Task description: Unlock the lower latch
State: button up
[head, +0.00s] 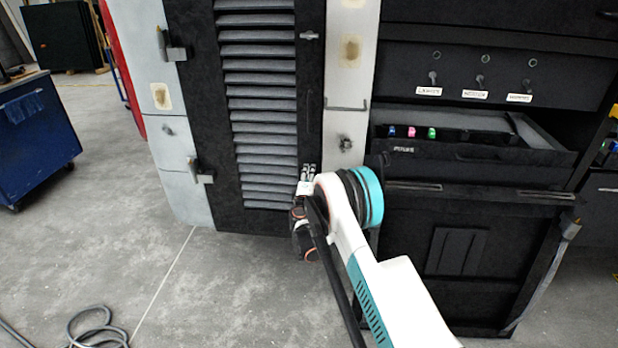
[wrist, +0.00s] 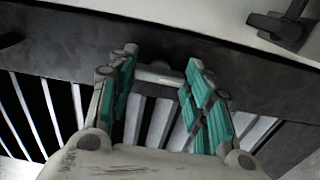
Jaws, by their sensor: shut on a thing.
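The louvered black door (head: 312,110) stands in front of me, with grey slats, and looks closed. Its upper latch (head: 309,36) is a small pale handle lying roughly level on the right edge of the door. My gripper (head: 308,172) is at the lower part of that same edge and hides the lower latch in the head view. In the wrist view the lower latch (wrist: 158,76) shows as a short pale grey bar between the teal-padded fingers of my gripper (wrist: 159,68). The fingers are shut on it, around its two ends. Its exact angle is hard to tell.
Hinges (head: 200,173) line the door's left side. A pale post (head: 346,100) with a dark fitting is right of the door. Further right are a drawer (head: 480,150) with coloured items and a black cabinet front (head: 460,255). Open concrete floor (head: 230,295) lies at lower left.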

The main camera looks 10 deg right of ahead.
jog(key=o, duration=1.1)
jog(key=shift+c, duration=0.2)
jog(key=v, duration=1.2)
jog(key=shift+r, duration=0.1)
